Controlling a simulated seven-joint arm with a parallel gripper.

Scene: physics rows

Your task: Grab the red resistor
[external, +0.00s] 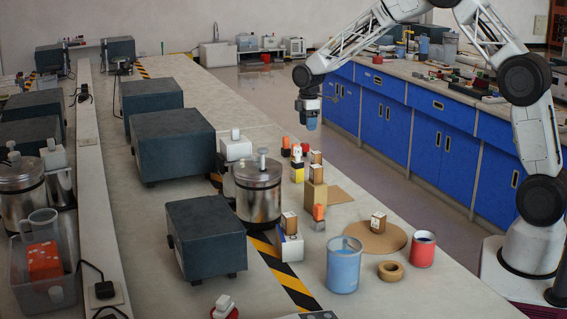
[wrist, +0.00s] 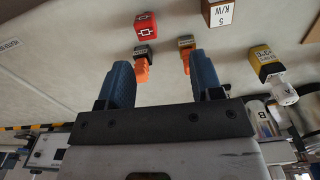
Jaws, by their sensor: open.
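The red resistor (wrist: 145,22) is a small red block with a white resistor symbol on its face, at the top of the wrist view. My gripper (wrist: 160,62) is open and empty, with its two blue fingers pointing towards the bench. The resistor lies beyond the fingertips, between them but nearer the left one, and apart from both. Two orange-and-dark pieces (wrist: 142,66) (wrist: 187,57) show near the fingertips. In the external view my gripper (external: 308,127) hangs above a cluster of small blocks at the bench's right edge. I cannot surely pick out the resistor there.
A wooden block marked "5 K/W" (wrist: 218,12) and a yellow-black block (wrist: 265,62) are nearby. A metal pot (external: 258,195) and dark boxes (external: 205,238) stand left of the cluster. A blue cup (external: 343,268) and red can (external: 423,250) stand in front.

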